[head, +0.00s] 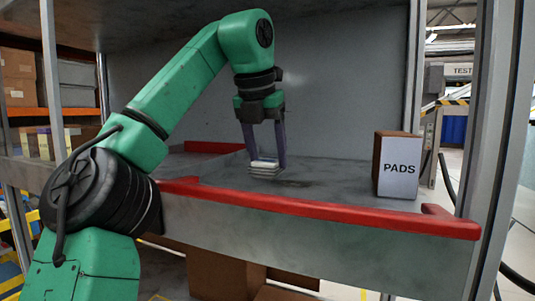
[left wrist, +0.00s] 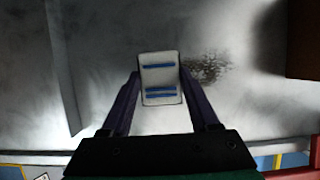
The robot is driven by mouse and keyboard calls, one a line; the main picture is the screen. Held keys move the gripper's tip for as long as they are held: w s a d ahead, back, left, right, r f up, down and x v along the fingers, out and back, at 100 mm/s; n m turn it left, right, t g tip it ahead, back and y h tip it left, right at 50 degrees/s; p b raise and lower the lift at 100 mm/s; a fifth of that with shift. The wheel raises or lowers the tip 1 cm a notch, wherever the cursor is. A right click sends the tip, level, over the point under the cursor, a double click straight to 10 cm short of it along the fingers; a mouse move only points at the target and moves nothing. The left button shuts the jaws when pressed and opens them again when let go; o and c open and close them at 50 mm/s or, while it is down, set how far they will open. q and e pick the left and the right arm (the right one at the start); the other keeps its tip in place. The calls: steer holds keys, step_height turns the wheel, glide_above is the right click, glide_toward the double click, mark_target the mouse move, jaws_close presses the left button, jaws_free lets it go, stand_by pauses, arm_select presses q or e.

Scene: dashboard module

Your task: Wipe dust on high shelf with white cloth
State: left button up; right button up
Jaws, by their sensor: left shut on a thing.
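My left gripper (head: 265,158) points down over the shelf (head: 330,182) and is shut on a white folded cloth (head: 265,168). In the left wrist view the cloth (left wrist: 158,72) shows blue stripes and sits between the two dark fingers. It is at the shelf surface; I cannot tell whether it presses on it. A dark speckled dust patch (left wrist: 206,68) lies just right of the cloth in the left wrist view. In the head view it shows as a faint dark smudge (head: 293,183). My right gripper is not in view.
A box marked PADS (head: 397,165) stands on the shelf at the right. A red lip (head: 320,209) runs along the shelf's front edge. Metal uprights (head: 495,150) stand at the sides, and a grey panel (head: 340,90) closes the back. Brown boxes (head: 225,275) sit below.

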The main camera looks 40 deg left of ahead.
arm_select(q)
steer(key=shift+f+b, duration=0.5)
steer(key=shift+f, duration=0.15)
steer(key=shift+r, duration=0.1)
